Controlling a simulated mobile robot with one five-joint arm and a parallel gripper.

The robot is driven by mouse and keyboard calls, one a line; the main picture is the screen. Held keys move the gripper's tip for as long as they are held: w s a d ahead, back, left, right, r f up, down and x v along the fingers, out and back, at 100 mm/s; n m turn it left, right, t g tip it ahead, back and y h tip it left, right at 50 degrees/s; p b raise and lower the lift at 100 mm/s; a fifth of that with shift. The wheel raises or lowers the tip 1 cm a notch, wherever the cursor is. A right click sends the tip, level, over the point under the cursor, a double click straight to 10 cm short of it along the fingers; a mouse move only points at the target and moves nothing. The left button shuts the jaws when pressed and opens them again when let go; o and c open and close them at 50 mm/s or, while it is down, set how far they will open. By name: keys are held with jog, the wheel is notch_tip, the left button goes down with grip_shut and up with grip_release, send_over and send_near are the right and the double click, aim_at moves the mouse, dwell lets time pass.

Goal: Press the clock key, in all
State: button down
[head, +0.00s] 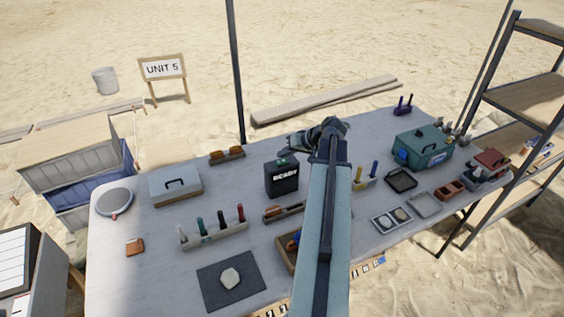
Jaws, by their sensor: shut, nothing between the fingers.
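A black box with a lit white word that looks like "READY" (284,177) stands upright near the middle of the table. A small greenish patch shows on its top; I cannot tell whether this is the clock key. My gripper (292,144) is shut and empty. It appears just behind and above the box's top in the head view, at the end of my arm. The picture is too small to tell its exact height, and I see no clear contact between the gripper and the box.
The grey table (150,232) holds a rack of colored tools (213,235), a dark mat (210,286) with a pale stone (230,278), a grey case (175,188) and a green toolbox (423,148). My arm hides part of the table's middle. Shelves (530,75) stand at right.

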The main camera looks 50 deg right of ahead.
aim_at(284, 162)
jog(key=shift+f, duration=0.1)
jog(key=shift+f+b, duration=0.35)
jog(key=shift+b, duration=0.1)
jog(key=shift+f+b, duration=0.4)
dwell(0.4)
jog(key=shift+r, duration=0.15)
jog(key=shift+r+p, duration=0.7)
jog(key=shift+p, duration=0.15)
notch_tip(284, 162, up, 5)
jog(key=p, duration=0.5)
jog(key=shift+r, duration=0.1)
